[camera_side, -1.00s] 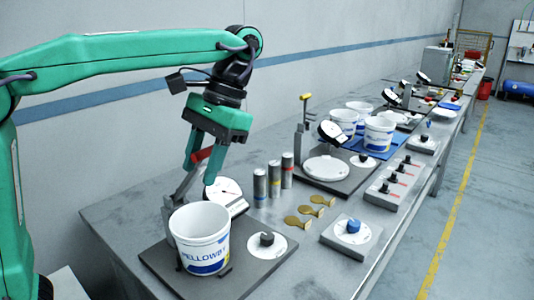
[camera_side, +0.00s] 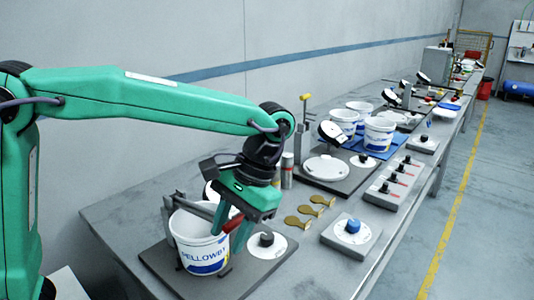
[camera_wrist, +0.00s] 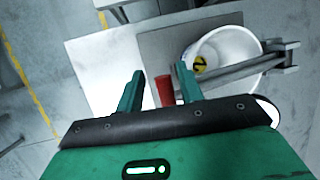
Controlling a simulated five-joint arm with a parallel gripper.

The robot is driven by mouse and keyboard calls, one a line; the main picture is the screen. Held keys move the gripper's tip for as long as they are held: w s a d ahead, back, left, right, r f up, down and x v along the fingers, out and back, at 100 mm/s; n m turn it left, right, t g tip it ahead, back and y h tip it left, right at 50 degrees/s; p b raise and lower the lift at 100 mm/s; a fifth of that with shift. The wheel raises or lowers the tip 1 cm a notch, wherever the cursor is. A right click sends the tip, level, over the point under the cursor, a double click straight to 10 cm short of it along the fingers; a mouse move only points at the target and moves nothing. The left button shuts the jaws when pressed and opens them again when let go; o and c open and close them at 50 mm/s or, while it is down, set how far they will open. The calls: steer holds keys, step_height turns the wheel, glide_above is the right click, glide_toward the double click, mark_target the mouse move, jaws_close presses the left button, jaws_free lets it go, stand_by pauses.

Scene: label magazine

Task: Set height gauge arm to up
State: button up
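The height gauge arm (camera_side: 203,208) is a grey bar on a short post, with a red handle (camera_side: 232,222) at its free end. It lies about level across the top of a white bucket (camera_side: 200,252) lettered "PELLOWBY". My gripper (camera_side: 229,232) points down at the handle end. In the wrist view, the red handle (camera_wrist: 163,91) shows between the fingers of my gripper (camera_wrist: 160,72), with gaps on both sides; the fingers are open. The arm (camera_wrist: 248,65) crosses the bucket's (camera_wrist: 235,42) mouth there. Whether a finger touches the handle cannot be told.
The bucket stands on a dark base plate (camera_side: 160,262) with a black knob (camera_side: 267,240) on a white dial. Brass tags (camera_side: 297,222) and a blue-knob box (camera_side: 351,232) lie to the right. My gripper partly hides grey cylinders (camera_side: 287,168) behind it.

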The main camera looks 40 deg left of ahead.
steer(key=shift+w+a+v, duration=0.3)
steer(key=shift+a+v, duration=0.35)
steer(key=shift+v, duration=3.2)
steer(key=shift+t+h, duration=0.6)
steer(key=shift+t, duration=0.3)
steer(key=shift+s+a+r, duration=0.1)
steer(key=shift+s+a, duration=0.25)
steer(key=shift+a, duration=0.35)
steer(key=shift+s+a+f, duration=0.1)
steer(key=shift+s+a, duration=0.3)
steer(key=shift+a, duration=0.25)
steer(key=shift+s+a+r, duration=0.1)
steer(key=shift+s+a, duration=0.25)
steer(key=shift+a, duration=0.35)
steer(key=shift+s+a+f+t, duration=3.75)
steer(key=shift+s+a, duration=1.2)
steer(key=shift+a, duration=1)
steer(key=w+d+r+m+h, duration=0.1)
steer(key=w+d+r, duration=0.2)
steer(key=w, duration=0.5)
steer(key=w+d+r+m, duration=0.1)
steer(key=w+d+r, duration=0.25)
steer(key=w, duration=0.35)
steer(key=w+d+f+m+g, duration=0.2)
steer(key=w+d, duration=0.7)
steer(key=w, duration=0.5)
steer(key=shift+w+f+m+h, duration=0.3)
steer(key=shift+f+h, duration=0.1)
steer(key=shift+f, duration=0.2)
